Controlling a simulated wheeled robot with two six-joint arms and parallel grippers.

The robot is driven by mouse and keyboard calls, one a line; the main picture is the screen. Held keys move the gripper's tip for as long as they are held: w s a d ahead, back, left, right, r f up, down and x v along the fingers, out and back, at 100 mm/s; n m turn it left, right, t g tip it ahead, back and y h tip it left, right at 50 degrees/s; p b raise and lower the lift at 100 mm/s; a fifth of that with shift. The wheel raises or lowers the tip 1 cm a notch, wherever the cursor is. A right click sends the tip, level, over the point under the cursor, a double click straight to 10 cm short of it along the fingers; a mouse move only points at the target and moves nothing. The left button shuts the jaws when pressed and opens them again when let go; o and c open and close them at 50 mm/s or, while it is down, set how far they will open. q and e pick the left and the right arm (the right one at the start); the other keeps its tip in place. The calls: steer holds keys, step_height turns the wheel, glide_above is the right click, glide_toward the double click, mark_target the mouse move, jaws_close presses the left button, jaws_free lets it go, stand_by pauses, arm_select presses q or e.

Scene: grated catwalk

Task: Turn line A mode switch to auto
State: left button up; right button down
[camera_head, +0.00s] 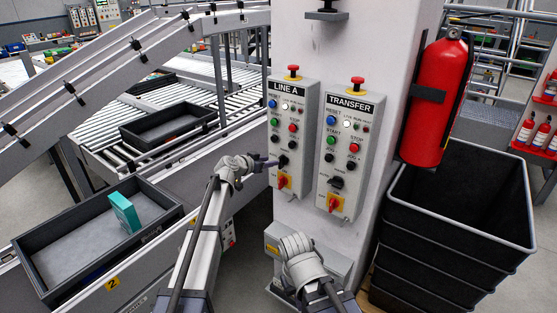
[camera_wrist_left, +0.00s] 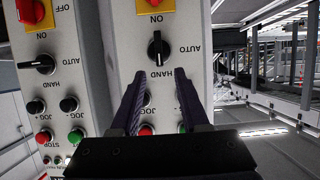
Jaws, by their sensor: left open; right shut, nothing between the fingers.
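The line A panel (camera_head: 292,135) is a grey box on the white column. Its mode switch (camera_head: 283,161) is a black knob low on the panel. In the left wrist view, which is upside down, the switch (camera_wrist_left: 158,48) has its handle upright, with HAND and AUTO lettering beside it. My left gripper (camera_head: 272,163) is open. Its dark fingers (camera_wrist_left: 161,78) point at the panel, tips just short of the knob on either side; contact cannot be told. My right gripper (camera_head: 297,243) is shut and empty, low before the column; its fingers are hard to make out.
The transfer panel (camera_head: 346,150) with a similar knob stands right beside it. A red fire extinguisher (camera_head: 440,100) hangs right of the column above black crates (camera_head: 455,225). A conveyor with trays (camera_head: 165,125) fills the left, one tray holding a teal box (camera_head: 124,213).

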mark_target(279, 160)
arm_select(q)
steer(key=b+x, duration=0.2)
steer(key=x, duration=0.5)
steer(key=shift+w+d+f+b, duration=0.1)
steer(key=shift+w+f+b, duration=0.1)
steer(key=shift+b, duration=0.1)
steer(key=shift+s, duration=0.1)
steer(key=shift+c, duration=0.2)
jaws_close()
